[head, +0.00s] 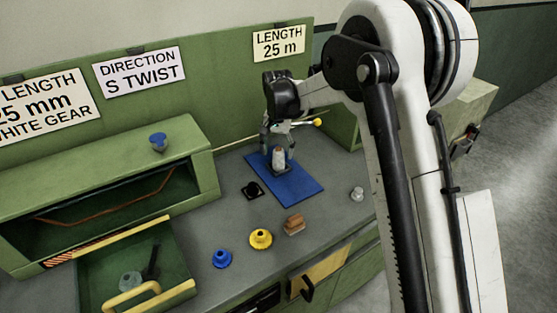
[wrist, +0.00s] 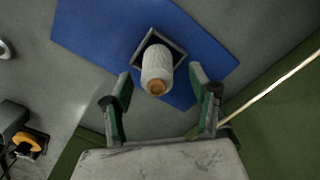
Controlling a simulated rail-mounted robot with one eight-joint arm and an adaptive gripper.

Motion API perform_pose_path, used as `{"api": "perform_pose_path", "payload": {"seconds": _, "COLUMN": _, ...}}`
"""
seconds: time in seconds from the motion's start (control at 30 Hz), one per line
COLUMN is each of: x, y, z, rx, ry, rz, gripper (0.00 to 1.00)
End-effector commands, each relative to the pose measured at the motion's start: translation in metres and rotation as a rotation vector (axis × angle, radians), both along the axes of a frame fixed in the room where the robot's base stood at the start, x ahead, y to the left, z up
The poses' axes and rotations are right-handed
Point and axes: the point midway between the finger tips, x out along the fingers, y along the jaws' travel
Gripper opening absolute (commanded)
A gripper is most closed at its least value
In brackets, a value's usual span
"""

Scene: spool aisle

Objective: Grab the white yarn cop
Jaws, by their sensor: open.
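The white yarn cop (head: 279,158) stands on the blue mat (head: 290,190) on the grey bench. In the wrist view the cop (wrist: 157,70) shows its brown core end and sits in a dark square holder (wrist: 177,44). My gripper (head: 279,142) is over the cop in the head view. In the wrist view my gripper's (wrist: 161,88) two green-backed fingers are open, one to each side of the cop's near end. Gaps show between both fingers and the cop, so it is not gripped.
A blue spool (head: 222,259), a yellow gear (head: 260,239) and a brown block (head: 294,225) stand in front of the mat. An open drawer (head: 183,285) juts out at lower left. A yellow-tipped lever (head: 317,122) is near my gripper.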

Motion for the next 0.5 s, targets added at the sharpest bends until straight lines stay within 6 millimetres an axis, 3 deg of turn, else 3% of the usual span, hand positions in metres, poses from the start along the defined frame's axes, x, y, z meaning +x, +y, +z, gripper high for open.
{"api": "perform_pose_path", "payload": {"seconds": 0.23, "x": -0.003, "y": -0.003, "z": -0.033, "rx": 0.000, "ry": 0.000, "rz": 0.000, "gripper": 0.57}}
{"api": "perform_pose_path", "payload": {"seconds": 0.5, "x": -0.003, "y": -0.003, "z": -0.039, "rx": 0.000, "ry": 0.000, "rz": 0.000, "gripper": 0.57}}
